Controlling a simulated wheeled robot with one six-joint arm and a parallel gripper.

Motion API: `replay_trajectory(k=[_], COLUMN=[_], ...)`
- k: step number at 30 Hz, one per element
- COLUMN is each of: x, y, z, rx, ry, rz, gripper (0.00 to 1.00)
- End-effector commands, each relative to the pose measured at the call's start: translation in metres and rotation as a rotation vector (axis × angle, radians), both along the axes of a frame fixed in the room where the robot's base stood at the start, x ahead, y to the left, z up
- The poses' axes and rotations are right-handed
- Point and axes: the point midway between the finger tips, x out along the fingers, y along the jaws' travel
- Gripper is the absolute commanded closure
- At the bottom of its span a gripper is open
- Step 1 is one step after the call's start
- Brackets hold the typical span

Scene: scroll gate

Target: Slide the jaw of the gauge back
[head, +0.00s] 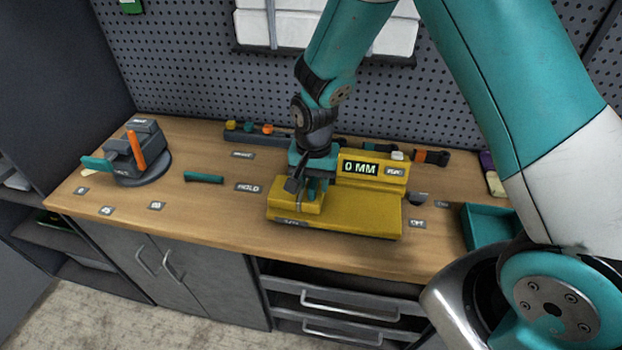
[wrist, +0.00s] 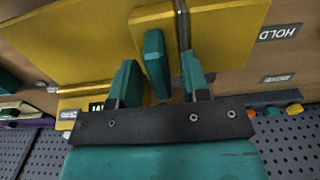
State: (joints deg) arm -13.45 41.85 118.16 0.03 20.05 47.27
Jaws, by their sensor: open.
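The yellow gauge (head: 360,215) lies on the workbench, with a raised display (head: 361,168) reading "0 MM". Its yellow jaw block (head: 294,207) sits at the left end of the base. The jaw also fills the upper middle of the wrist view (wrist: 225,20). A teal upright piece (wrist: 155,62), seemingly the jaw's handle, stands between my fingers. My gripper (head: 315,185) is low over the jaw and open, with a finger on each side of that piece in the wrist view (wrist: 158,72). A gap shows on the left; contact on the right cannot be told.
A grey device with an orange lever (head: 136,150) stands at the left. A teal bar (head: 203,177) and a HOLD label (head: 248,187) lie left of the gauge. A teal tray (head: 488,224) is at the right. Small tools line the back below the pegboard (head: 190,60).

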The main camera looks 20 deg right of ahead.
Motion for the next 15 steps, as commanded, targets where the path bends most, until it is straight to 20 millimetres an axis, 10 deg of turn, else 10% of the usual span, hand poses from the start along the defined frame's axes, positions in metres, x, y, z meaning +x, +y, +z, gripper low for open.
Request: replay_trajectory(k=[11,15], x=[0.0002,0.0003], y=[0.0006,0.0008], z=[-0.0067,-0.0065], rx=[0.0,0.0], ry=[-0.001,-0.001], rz=[0.001,0.001], gripper=[0.57,0.87])
